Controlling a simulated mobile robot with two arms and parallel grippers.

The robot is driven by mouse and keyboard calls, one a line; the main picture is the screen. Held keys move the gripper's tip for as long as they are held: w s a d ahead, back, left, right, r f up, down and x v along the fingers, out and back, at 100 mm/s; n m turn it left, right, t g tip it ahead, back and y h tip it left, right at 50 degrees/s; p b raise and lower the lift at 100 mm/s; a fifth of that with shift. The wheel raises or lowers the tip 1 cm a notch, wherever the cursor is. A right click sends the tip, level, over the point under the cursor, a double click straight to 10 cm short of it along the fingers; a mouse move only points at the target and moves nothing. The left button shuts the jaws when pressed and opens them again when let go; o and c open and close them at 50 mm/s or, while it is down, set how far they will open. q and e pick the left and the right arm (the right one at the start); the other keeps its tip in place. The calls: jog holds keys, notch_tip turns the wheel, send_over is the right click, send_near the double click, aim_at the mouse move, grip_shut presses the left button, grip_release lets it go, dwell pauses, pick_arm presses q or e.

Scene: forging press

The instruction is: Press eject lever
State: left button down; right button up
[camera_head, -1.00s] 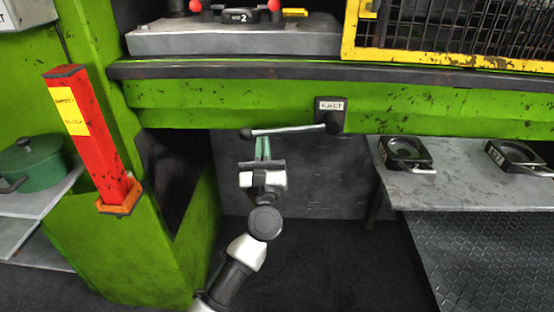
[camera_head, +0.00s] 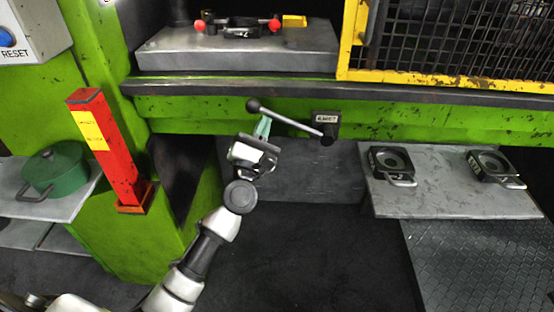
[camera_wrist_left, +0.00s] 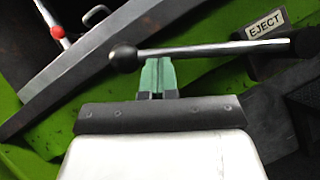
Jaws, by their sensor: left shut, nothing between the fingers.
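The eject lever (camera_head: 290,121) is a grey rod with a black ball knob, pivoting on a dark block labelled EJECT (camera_head: 327,125) on the green press beam. It tilts, with the knob end at left higher than the pivot. My left gripper (camera_head: 263,126) is shut and empty, just under the lever near the knob. In the left wrist view, the green fingertips (camera_wrist_left: 157,74) are together right at the rod (camera_wrist_left: 210,49), beside the knob; whether they touch it I cannot tell. My right gripper is out of view.
A red safety block post (camera_head: 105,150) stands at left beside a green pot (camera_head: 55,170). A yellow-framed mesh guard (camera_head: 440,75) is at upper right. Two dies with handles lie on a grey table (camera_head: 440,205) at right. Below the lever is open space.

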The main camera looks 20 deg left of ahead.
pick_arm(q)
jog(key=shift+d+r+m+h+p, duration=0.2)
jog(key=shift+r+m+h+p, duration=0.4)
jog(key=shift+r+m+p, duration=0.25)
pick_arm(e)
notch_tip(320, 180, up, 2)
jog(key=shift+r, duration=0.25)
pick_arm(q)
jog(key=shift+f, duration=0.1)
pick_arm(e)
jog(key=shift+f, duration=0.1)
